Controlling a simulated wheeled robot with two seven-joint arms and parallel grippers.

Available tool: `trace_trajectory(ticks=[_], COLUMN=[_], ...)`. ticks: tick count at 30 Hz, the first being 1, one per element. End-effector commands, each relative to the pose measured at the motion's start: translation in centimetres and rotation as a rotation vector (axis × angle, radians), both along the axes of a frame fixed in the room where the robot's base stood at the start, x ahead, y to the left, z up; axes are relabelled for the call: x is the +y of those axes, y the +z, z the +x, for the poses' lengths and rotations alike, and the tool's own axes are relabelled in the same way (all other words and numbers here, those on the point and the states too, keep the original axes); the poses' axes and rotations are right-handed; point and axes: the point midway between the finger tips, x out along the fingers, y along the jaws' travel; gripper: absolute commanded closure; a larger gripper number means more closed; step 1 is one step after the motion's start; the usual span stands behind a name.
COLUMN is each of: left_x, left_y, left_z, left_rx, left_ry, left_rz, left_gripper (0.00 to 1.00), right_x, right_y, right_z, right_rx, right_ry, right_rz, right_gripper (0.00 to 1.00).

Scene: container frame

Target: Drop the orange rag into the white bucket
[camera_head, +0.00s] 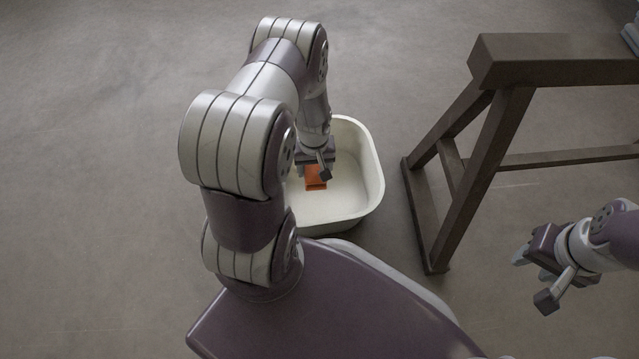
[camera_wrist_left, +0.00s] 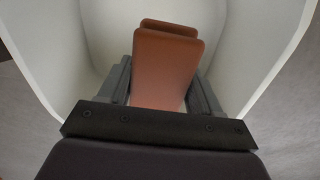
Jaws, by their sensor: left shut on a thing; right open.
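The white bucket (camera_head: 361,175) stands on the floor in the head view, partly hidden behind my left arm. My left gripper (camera_head: 316,172) is over the bucket's opening, pointing down. It is shut on the orange rag (camera_head: 316,184), which shows folded between the fingers. In the left wrist view the rag (camera_wrist_left: 165,68) sits between the two fingers of my left gripper (camera_wrist_left: 160,88), with the white walls of the bucket (camera_wrist_left: 270,50) around it. I cannot tell whether the rag touches the bucket's bottom. My right gripper (camera_head: 530,262) is open and empty at the right, away from the bucket.
A dark wooden trestle (camera_head: 500,140) stands right of the bucket, its near leg close to the bucket's right side. A bluish object (camera_head: 631,36) shows at the top right edge. The grey floor to the left is clear.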

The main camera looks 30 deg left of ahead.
Motion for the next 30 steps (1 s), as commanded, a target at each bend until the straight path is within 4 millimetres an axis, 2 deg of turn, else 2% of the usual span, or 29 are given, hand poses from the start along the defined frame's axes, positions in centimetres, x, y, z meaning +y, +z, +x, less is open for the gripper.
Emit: trace_trajectory(ticks=[1,7,8,10,17,20,23,30], left_x=[0.0,0.0,0.0,0.0,0.0,0.0,0.0,0.0], left_y=[-0.4,-0.1,-0.1,-0.1,-0.1,0.5,2.7,9.4], left_z=[0.0,0.0,0.0,0.0,0.0,0.0,0.0,0.1], left_rx=[-0.001,0.000,0.000,0.000,0.000,0.000,0.000,-0.002], left_ry=[0.000,0.000,0.000,0.000,0.000,0.000,0.000,-0.001], left_rz=[0.001,0.000,0.000,0.000,0.000,0.000,0.000,0.001], left_gripper=[0.67,0.67,0.30,0.07,0.07,0.07,0.07,0.07], right_x=[0.0,0.0,0.0,0.0,0.0,0.0,0.0,0.0], right_y=[-0.4,-0.2,-0.2,-0.2,-0.2,0.3,2.1,7.0], right_z=[0.0,0.0,0.0,0.0,0.0,0.0,0.0,0.0], right_rx=[0.000,-0.001,-0.001,-0.001,-0.001,0.000,0.000,-0.001], right_ry=[0.000,0.000,0.000,0.000,0.000,0.000,0.000,0.000], right_rz=[0.000,0.000,0.000,0.000,0.000,0.000,0.000,0.000], right_gripper=[0.57,0.57,0.57,0.57,0.57,0.57,0.57,0.57])
